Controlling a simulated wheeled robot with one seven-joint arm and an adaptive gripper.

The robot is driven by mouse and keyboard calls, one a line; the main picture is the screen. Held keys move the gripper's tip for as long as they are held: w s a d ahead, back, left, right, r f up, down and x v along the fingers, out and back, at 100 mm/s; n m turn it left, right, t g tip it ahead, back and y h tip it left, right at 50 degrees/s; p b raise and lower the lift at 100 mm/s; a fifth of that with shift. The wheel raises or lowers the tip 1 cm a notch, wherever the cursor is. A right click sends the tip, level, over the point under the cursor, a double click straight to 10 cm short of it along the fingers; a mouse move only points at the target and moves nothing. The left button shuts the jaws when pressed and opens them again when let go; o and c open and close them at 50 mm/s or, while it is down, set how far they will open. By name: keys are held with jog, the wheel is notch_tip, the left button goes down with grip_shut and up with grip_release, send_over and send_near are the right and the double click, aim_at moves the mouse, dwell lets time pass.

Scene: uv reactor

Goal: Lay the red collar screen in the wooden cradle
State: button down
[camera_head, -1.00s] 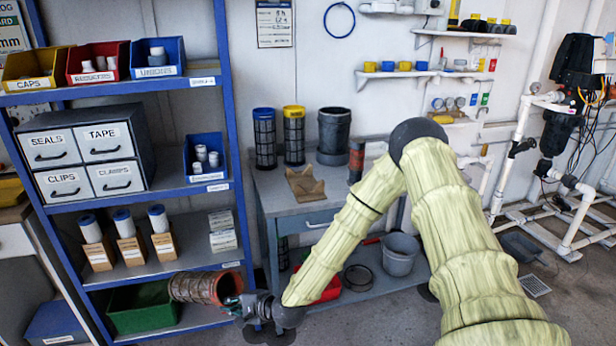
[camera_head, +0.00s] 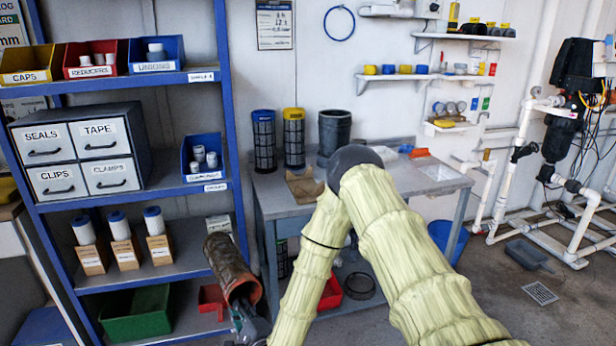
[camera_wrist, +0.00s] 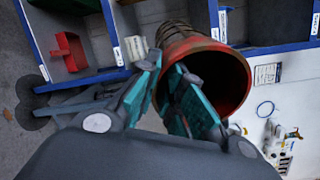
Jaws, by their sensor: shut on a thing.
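The red collar screen (camera_head: 228,262) is a dark mesh tube with an open red-orange end. My gripper (camera_head: 245,318) is shut on the wall at that red end, and the tube is tilted in front of the lower shelves. In the wrist view the red collar (camera_wrist: 236,84) lies beyond my gripper (camera_wrist: 170,92), one teal finger overlapping its opening. The wooden cradle (camera_head: 303,187) is empty on the workbench, up and right of the screen; my arm stands close to its right.
A blue-collared screen (camera_head: 264,142), a yellow-collared screen (camera_head: 294,140) and a dark pot (camera_head: 334,135) stand behind the cradle on the workbench (camera_head: 275,200). The blue shelf rack (camera_head: 236,175) is close on the left. A green bin (camera_head: 136,315) and red bin (camera_head: 212,300) are on its bottom shelf.

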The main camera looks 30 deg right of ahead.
aim_at(237, 282)
jog(key=shift+s+d+f, duration=0.15)
jog(key=shift+d, duration=0.05)
notch_tip(237, 282, up, 11)
jog(key=p, duration=1)
jog(key=shift+f, duration=0.3)
